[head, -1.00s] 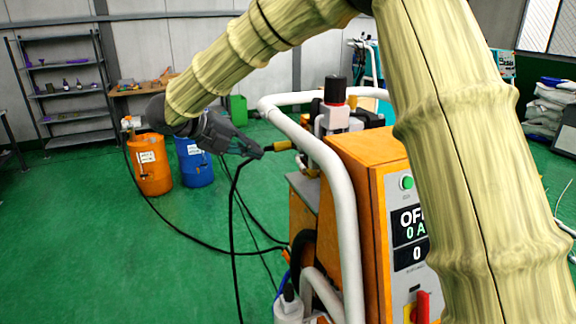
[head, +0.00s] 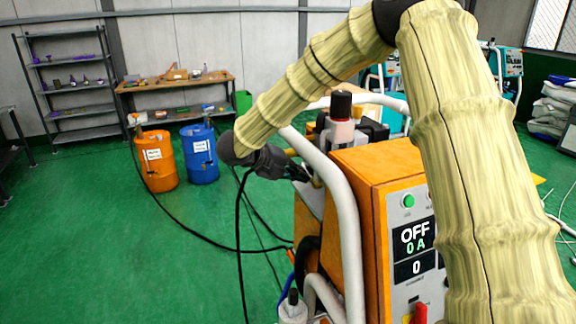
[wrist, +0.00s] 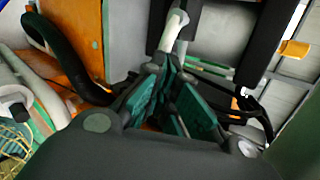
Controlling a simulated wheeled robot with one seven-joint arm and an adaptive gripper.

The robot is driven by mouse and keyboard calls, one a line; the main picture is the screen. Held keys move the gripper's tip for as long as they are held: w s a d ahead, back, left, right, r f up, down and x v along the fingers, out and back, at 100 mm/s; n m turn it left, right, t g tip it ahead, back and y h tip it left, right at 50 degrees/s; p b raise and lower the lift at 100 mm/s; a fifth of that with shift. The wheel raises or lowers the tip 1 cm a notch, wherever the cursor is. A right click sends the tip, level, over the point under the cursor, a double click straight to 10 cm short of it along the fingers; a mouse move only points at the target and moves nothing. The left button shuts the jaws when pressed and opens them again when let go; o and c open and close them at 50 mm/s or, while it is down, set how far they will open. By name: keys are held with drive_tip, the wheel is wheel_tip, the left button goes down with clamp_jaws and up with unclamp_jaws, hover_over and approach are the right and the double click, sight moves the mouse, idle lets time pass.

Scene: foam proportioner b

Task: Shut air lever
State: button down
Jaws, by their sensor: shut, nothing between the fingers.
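The orange proportioner machine (head: 375,170) stands right of centre in the head view, with a white tube frame (head: 345,215) on its left. My gripper (head: 302,172) is at the machine's left side, by the frame and below the pump with the black top (head: 341,105). A small yellow-brass fitting (head: 290,152) shows just above my gripper. I cannot tell whether it is the air lever, or whether my gripper touches it. In the wrist view my gripper (wrist: 174,88) is shut and empty, with a pale tube (wrist: 172,30) just beyond its fingertips.
Black hoses (head: 240,235) hang and trail over the green floor left of the machine. An orange drum (head: 158,162) and a blue drum (head: 200,155) stand behind at left, near a workbench (head: 175,84) and a shelf rack (head: 70,85).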

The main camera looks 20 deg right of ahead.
drive_tip(key=shift+d+f, duration=0.15)
drive_tip(key=shift+d, duration=0.05)
drive_tip(key=shift+f+b, duration=0.25)
drive_tip(key=shift+b, duration=0.5)
drive_tip(key=shift+a+f+t+b, duration=0.1)
drive_tip(key=shift+t+b, duration=0.2)
drive_tip(key=shift+b, duration=0.05)
